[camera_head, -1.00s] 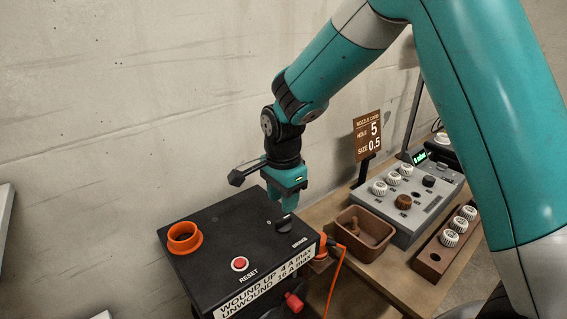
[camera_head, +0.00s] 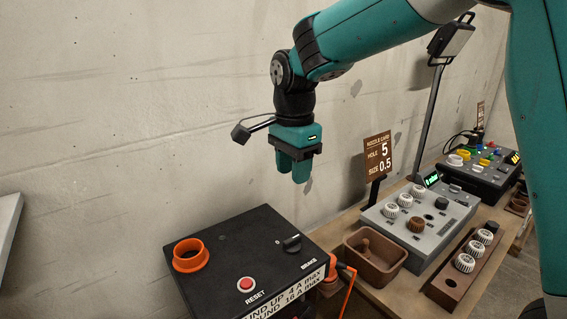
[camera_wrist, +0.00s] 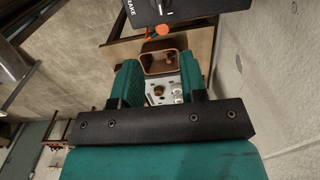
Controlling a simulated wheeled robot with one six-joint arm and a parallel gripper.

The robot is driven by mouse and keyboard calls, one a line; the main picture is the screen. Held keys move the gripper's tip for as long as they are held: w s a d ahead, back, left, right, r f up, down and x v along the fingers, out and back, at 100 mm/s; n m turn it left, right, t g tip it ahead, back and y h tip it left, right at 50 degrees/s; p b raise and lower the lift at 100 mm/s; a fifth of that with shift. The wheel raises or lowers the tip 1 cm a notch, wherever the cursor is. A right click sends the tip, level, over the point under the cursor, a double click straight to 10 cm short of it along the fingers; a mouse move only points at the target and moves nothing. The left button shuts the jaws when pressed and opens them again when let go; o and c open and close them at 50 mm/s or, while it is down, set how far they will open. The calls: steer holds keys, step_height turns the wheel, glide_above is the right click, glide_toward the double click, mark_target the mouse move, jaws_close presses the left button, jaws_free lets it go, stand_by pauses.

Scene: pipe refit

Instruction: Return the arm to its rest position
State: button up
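My gripper (camera_head: 293,172) is teal with a dark wrist and hangs in the air above and behind the black box (camera_head: 225,240). It points down, clear of the box and its black brake knob (camera_head: 291,243). In the wrist view the two teal fingers (camera_wrist: 160,88) stand apart with nothing held between them. My arm bends down to it from the upper right.
The box carries an orange ring (camera_head: 189,256) and a red reset button (camera_head: 246,284). To the right are a brown bin (camera_head: 373,259), a grey panel with knobs (camera_head: 421,222), a sign card (camera_head: 378,158) and a lamp (camera_head: 450,40). A concrete wall stands behind.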

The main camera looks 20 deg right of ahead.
steer(key=s+a+n+y, duration=0.2)
steer(key=s+n, duration=0.8)
steer(key=s, duration=0.2)
steer(key=s+a+n+y, duration=0.2)
steer(key=s+n, duration=0.9)
steer(key=s, duration=0.1)
steer(key=shift+s+a+n, duration=0.15)
steer(key=shift+s+n, duration=0.15)
